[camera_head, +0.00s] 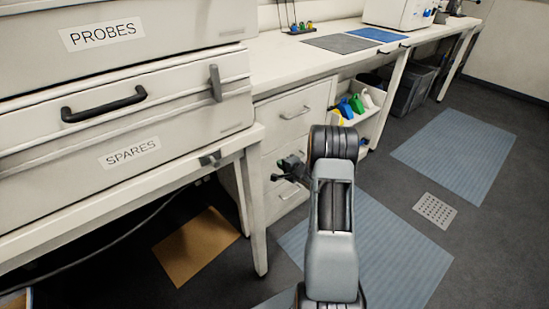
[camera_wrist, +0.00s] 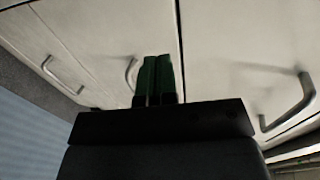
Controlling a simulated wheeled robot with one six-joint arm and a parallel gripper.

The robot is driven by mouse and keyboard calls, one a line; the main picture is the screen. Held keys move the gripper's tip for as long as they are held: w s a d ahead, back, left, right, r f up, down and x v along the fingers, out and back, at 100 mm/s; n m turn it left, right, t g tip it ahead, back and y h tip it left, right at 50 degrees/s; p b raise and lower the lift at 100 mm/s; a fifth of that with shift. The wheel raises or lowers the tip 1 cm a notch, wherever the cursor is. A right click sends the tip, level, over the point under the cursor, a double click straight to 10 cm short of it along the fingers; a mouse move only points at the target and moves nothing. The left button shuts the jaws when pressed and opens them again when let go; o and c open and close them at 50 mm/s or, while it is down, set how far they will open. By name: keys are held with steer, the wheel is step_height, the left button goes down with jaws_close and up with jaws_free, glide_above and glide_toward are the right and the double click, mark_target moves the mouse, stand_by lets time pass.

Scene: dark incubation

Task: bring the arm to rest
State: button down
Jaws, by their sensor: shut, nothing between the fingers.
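My gripper (camera_head: 280,170) shows in the head view just left of my grey arm, in front of the white drawer unit (camera_head: 299,112) under the bench. It is dark and small there. In the wrist view its two green fingers (camera_wrist: 158,80) lie side by side, closed, with nothing between them. Behind the fingers the wrist view shows pale cabinet fronts with metal handles. I cannot tell the exact gap between the fingertips and these fronts. My arm is raised and bent in the middle of the head view.
A cabinet labelled SPARES (camera_head: 130,152) and PROBES (camera_head: 103,34) stands on a table at left. A long bench (camera_head: 290,58) runs to the back right. Coloured bottles (camera_head: 351,107) sit on a low shelf. Blue mats (camera_head: 458,152) and a brown sheet (camera_head: 196,246) lie on the floor. Open floor is at right.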

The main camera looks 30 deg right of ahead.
steer(key=p+v, duration=0.2)
steer(key=v, duration=0.6)
steer(key=s+d+f+n+g+h, duration=0.4)
steer(key=s+f+g, duration=0.1)
steer(key=f+g, duration=0.1)
steer(key=s+a+r+n+g+h+p, duration=0.1)
steer(key=s+a+r+n+g+p, duration=0.15)
steer(key=s+r+g+p, duration=0.4)
steer(key=s+a+r+n+p, duration=0.3)
steer(key=a+r+p, duration=0.3)
steer(key=r, duration=0.8)
steer(key=s+a+r+n+t+y+p, duration=0.1)
steer(key=s+a+r+n+p, duration=0.2)
steer(key=a+r, duration=0.7)
steer(key=s+a+r+n+y+p, duration=0.1)
steer(key=s+a+r+n+p, duration=0.2)
steer(key=a+r+p, duration=0.5)
step_height(320, 180, up, 11)
steer(key=shift+s+r+t+p, duration=0.1)
steer(key=shift+s+t+p, duration=0.25)
steer(key=shift+s, duration=0.45)
steer(key=shift+n, duration=0.25)
